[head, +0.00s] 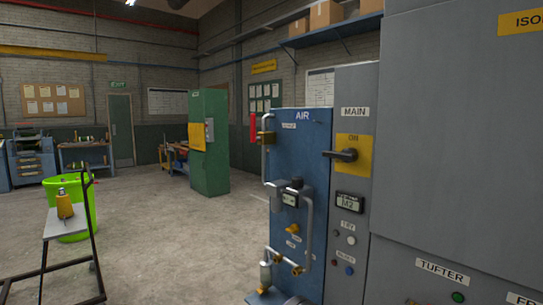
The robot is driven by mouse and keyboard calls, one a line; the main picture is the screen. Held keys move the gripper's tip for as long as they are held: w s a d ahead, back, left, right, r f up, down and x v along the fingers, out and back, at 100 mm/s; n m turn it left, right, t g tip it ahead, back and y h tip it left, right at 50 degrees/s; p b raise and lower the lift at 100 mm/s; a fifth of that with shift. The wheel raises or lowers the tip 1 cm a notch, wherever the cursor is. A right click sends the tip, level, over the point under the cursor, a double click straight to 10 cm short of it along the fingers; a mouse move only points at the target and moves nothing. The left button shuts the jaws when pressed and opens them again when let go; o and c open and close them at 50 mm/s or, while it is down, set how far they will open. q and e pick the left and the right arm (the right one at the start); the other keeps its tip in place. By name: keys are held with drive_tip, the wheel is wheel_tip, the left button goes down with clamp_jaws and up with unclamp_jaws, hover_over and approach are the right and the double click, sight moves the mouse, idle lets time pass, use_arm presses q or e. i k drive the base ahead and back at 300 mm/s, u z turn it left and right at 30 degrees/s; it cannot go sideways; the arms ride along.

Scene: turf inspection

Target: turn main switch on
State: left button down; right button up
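The main switch (343,155) is a dark rotary handle on a yellow plate (355,167), below a label reading MAIN, on a narrow grey panel (352,96) right of centre in the head view. Its handle lies about level, its end pointing left. The word ON shows on the plate above the handle; any OFF mark cannot be made out. Neither of my grippers is in view, and nothing touches the switch.
A large grey cabinet (460,130) fills the right. A cart (68,225) and green bin (70,192) stand left. The middle floor is clear.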

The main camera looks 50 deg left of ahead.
sight(351, 155)
drive_tip(key=u, duration=0.35)
drive_tip(key=k, duration=0.45)
drive_tip(key=u, duration=0.6)
drive_tip(key=i, duration=0.5)
drive_tip(key=z, duration=1.05)
drive_tip(key=i, duration=0.4)
drive_tip(key=u, duration=1.25)
